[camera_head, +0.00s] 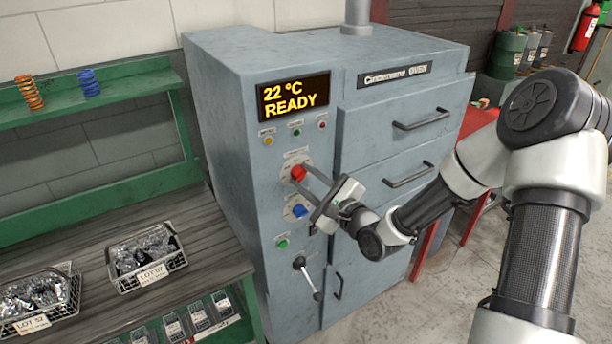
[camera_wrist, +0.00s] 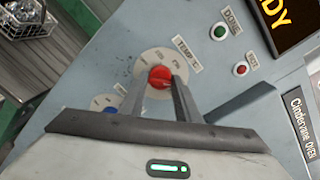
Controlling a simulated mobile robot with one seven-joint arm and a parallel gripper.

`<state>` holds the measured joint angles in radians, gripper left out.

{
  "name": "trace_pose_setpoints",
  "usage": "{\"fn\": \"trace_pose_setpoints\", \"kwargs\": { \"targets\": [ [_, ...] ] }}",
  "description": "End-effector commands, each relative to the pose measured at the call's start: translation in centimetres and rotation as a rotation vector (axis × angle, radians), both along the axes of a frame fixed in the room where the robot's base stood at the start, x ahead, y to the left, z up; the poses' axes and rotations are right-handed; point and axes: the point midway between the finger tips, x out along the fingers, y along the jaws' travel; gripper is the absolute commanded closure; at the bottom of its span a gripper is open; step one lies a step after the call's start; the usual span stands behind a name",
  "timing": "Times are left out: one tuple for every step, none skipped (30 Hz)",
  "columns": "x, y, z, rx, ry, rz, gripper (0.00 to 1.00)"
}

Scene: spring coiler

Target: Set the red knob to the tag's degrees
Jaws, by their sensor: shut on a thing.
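The red knob (camera_head: 298,173) sits on a pale round dial on the front of the grey oven (camera_head: 230,120). In the wrist view the red knob (camera_wrist: 160,76) lies between the two fingers of my gripper (camera_wrist: 160,86), which is shut on it. The dial's small numbers are partly covered and too small to read surely. The yellow display (camera_head: 293,97) reads 22 °C READY. A white tag (camera_head: 153,273) on the right wire basket reads LOT 57, with a smaller line that I cannot read. Another tag (camera_head: 33,324) hangs on the left basket.
A blue knob (camera_head: 300,211) is just below the red one, close to my gripper. Below are a green button (camera_head: 282,243) and a lever (camera_head: 308,276). Small lamps or buttons sit above. The dark bench (camera_head: 90,245) with wire baskets is at left. Oven drawers with handles (camera_head: 421,120) are at right.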

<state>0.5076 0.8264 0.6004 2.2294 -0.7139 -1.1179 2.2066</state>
Motion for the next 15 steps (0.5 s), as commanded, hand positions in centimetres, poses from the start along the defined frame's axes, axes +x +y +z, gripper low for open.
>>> {"fn": "trace_pose_setpoints", "kwargs": {
  "targets": [
    [0.16,-0.06,0.34,0.006,-0.004,-0.002,0.93],
    [0.15,-0.05,0.33,0.008,-0.004,-0.001,0.93],
    [0.16,-0.04,0.33,0.009,-0.003,-0.001,0.93],
    [0.16,-0.04,0.31,0.010,-0.003,-0.002,0.93],
    [0.16,-0.04,0.31,0.010,-0.003,-0.002,0.93],
    [0.16,-0.04,0.31,0.011,-0.002,-0.002,0.93],
    [0.17,-0.04,0.31,0.010,-0.003,-0.002,0.93],
    [0.17,-0.04,0.31,0.010,-0.003,-0.002,0.93],
    [0.17,-0.04,0.32,0.010,-0.003,-0.002,0.93],
    [0.17,-0.04,0.32,0.010,-0.003,-0.002,0.93],
    [0.17,-0.04,0.33,0.010,-0.003,-0.002,0.93],
    [0.18,-0.05,0.33,0.010,-0.003,-0.002,0.93],
    [0.17,-0.04,0.34,0.010,-0.003,-0.002,0.93],
    [0.17,-0.04,0.34,0.009,-0.004,-0.002,0.67],
    [0.17,-0.04,0.32,0.010,-0.003,-0.002,0.60]
  ]
}}
